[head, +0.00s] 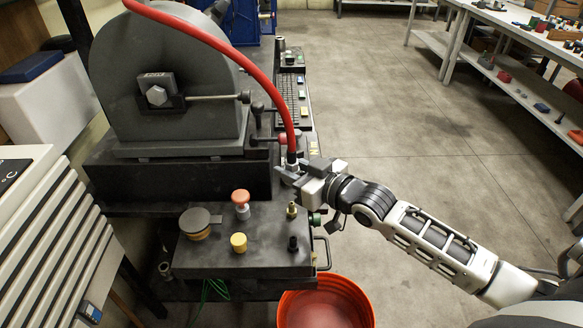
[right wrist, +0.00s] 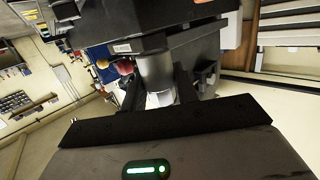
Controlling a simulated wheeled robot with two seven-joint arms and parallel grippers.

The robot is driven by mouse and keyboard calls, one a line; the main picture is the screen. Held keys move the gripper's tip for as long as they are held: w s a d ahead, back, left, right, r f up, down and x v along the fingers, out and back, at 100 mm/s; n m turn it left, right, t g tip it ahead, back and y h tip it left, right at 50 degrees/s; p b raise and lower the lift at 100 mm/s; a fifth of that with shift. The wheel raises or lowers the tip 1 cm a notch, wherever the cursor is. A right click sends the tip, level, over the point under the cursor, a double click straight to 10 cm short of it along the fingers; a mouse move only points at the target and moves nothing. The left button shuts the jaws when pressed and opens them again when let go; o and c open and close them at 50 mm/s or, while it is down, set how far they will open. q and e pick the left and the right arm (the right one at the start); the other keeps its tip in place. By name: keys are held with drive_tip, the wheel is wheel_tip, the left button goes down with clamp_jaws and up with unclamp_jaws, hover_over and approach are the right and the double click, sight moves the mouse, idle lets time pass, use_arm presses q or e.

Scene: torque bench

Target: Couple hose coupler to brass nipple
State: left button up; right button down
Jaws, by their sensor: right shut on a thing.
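The red hose (head: 262,82) arches over the grey machine and comes down to the hose coupler (head: 291,157) at its end. My right gripper (head: 290,172) is shut on the coupler near the bench's back right part. In the right wrist view a grey cylinder (right wrist: 155,70) with a pale lower end sits between the fingers, seemingly the coupler. The brass nipple (head: 292,208) stands upright on the dark bench top (head: 215,262), in front of the gripper and apart from it. The coupler's lower end is hidden by the fingers in the head view. My left gripper is out of view.
A red push-button (head: 241,200), a yellow knob (head: 238,242), a round dark-topped part (head: 195,222) and a black fitting (head: 293,243) stand on the bench top. The grey machine (head: 165,75) rises behind. An orange bucket (head: 327,303) is below the front edge. Floor at right is clear.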

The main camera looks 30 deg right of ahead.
sight(292, 203)
drive_tip(key=shift+f+b, duration=0.75)
drive_tip(key=shift+f, duration=0.25)
drive_tip(key=shift+f+b, duration=1.15)
drive_tip(key=shift+f, duration=0.65)
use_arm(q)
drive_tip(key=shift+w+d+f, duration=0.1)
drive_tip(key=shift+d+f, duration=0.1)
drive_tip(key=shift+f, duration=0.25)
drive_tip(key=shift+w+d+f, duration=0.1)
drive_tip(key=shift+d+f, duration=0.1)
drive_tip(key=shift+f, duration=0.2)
use_arm(e)
drive_tip(key=shift+f, duration=0.1)
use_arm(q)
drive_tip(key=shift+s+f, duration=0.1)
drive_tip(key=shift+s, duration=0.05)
use_arm(e)
drive_tip(key=shift+f, duration=0.25)
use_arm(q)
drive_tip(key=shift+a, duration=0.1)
use_arm(e)
drive_tip(key=shift+a+f, duration=0.1)
drive_tip(key=shift+f, duration=0.2)
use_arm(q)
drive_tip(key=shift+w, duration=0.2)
use_arm(e)
drive_tip(key=shift+f, duration=0.2)
drive_tip(key=shift+f, duration=0.35)
